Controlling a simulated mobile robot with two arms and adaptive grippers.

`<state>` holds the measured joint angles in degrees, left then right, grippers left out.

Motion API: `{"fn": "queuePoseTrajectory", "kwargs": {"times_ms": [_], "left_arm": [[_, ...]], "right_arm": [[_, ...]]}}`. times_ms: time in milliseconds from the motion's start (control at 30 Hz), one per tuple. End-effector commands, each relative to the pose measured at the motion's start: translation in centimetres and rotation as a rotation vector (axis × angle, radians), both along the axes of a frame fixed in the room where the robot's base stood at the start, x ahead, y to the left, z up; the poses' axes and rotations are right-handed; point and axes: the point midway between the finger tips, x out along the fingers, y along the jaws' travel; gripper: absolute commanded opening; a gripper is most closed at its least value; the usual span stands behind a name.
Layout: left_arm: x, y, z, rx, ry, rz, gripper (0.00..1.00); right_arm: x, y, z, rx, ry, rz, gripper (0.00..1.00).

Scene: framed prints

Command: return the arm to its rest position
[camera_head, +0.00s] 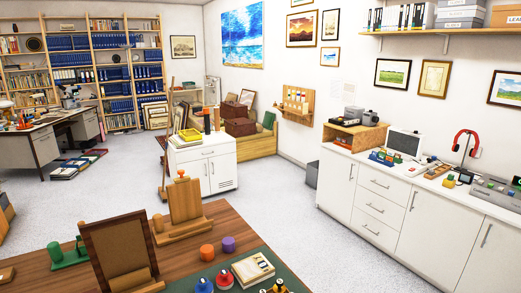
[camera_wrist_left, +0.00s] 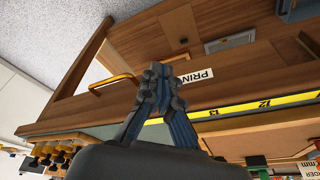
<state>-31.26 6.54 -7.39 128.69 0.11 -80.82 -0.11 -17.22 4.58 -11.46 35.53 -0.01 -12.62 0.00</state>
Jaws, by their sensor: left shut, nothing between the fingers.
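My left gripper (camera_wrist_left: 163,88) shows in the left wrist view, its two fingers closed together at the tips with nothing held. It is in front of a brown wooden bench (camera_wrist_left: 125,108) that looks tilted in this view. A white label reading "PRIN" (camera_wrist_left: 207,75) is partly hidden behind the fingers. I cannot tell whether the fingers touch the wood. Neither gripper can be made out in the head view. My right gripper is not in view.
In the head view, a wooden table (camera_head: 215,220) in front carries an upright framed board (camera_head: 120,248), a wooden stand (camera_head: 185,200), orange (camera_head: 206,251) and purple (camera_head: 229,244) pieces. White cabinets (camera_head: 380,205) line the right wall. Grey floor (camera_head: 270,190) is clear between them.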

Motion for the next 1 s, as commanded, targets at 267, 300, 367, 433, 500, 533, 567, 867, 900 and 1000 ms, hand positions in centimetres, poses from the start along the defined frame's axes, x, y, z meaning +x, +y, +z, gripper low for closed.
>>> {"fn": "queuePoseTrajectory", "kwargs": {"times_ms": [267, 300, 367, 433, 500, 533, 567, 867, 900, 1000], "left_arm": [[-0.3, -0.1, -11.7, 0.004, 0.049, -0.006, 0.00], [-0.7, -0.1, -13.9, 0.005, 0.057, -0.008, 0.00], [-1.6, 0.0, -17.3, 0.006, 0.071, -0.010, 0.00], [-2.9, 0.2, -21.1, 0.008, 0.087, -0.013, 0.00], [-4.5, 0.4, -24.7, 0.010, 0.102, -0.017, 0.00], [-5.3, 0.6, -26.1, 0.010, 0.109, -0.018, 0.00], [-6.2, 0.7, -27.5, 0.012, 0.116, -0.020, 0.00], [-15.8, 2.4, -37.2, 0.021, 0.172, -0.033, 0.00], [-16.8, 2.6, -37.8, 0.021, 0.177, -0.035, 0.00], [-18.5, 3.0, -38.7, 0.023, 0.183, -0.038, 0.00]], "right_arm": [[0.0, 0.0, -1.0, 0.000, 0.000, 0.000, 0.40], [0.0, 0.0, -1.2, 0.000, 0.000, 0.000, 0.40], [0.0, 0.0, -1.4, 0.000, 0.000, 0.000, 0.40], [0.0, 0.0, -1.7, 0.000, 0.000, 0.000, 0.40], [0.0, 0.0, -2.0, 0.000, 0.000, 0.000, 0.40], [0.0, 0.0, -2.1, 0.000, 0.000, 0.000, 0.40], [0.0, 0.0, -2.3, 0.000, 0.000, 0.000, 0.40], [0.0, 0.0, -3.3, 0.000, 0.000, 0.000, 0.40], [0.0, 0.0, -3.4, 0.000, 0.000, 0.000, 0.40], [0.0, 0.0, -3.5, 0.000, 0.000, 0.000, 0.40]]}}
